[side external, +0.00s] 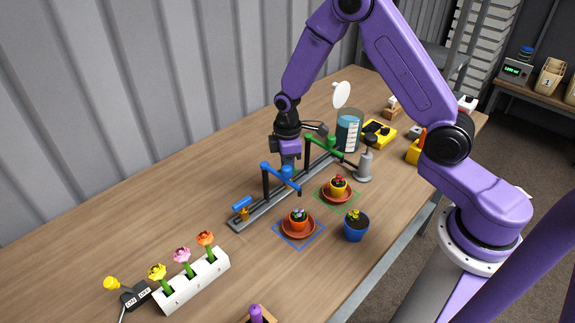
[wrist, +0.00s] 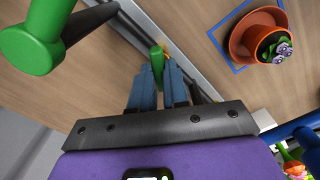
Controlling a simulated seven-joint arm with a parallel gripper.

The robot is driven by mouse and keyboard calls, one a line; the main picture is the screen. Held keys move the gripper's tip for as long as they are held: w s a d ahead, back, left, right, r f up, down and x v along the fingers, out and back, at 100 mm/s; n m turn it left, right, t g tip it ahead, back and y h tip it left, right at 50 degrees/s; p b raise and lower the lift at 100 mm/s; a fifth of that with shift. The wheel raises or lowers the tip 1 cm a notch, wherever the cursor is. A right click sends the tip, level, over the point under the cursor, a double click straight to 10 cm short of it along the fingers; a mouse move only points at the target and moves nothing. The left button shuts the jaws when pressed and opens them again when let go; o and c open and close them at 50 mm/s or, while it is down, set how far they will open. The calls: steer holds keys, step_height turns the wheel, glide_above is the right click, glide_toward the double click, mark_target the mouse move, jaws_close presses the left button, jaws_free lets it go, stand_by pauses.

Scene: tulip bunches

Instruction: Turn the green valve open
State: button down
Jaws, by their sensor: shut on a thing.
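The green valve's handle (wrist: 156,54) is pinched between the two blue-grey fingers of my gripper (wrist: 158,78) in the wrist view. A bit of orange-brass fitting shows just past it. In the side external view my gripper (side external: 289,160) points down at the grey rail (side external: 262,211), between the green spout (side external: 322,143) and the blue spout (side external: 278,171). The handle is mostly hidden there by my fingers, and I cannot tell how far it is turned. The green spout's rounded end also shows large in the wrist view (wrist: 28,42).
A blue valve handle (side external: 242,204) sits at the rail's near end. Potted flowers stand on the green square (side external: 351,209) and blue square (side external: 297,243), with a blue pot (side external: 356,226) nearby. A clear water tank (side external: 348,132) stands behind.

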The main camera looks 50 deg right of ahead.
steer(key=n, duration=0.5)
steer(key=shift+n, duration=0.3)
stand_by(0.4)
steer(key=c, duration=1.1)
jaws_free()
step_height(320, 180, up, 18)
steer(key=shift+f, duration=0.25)
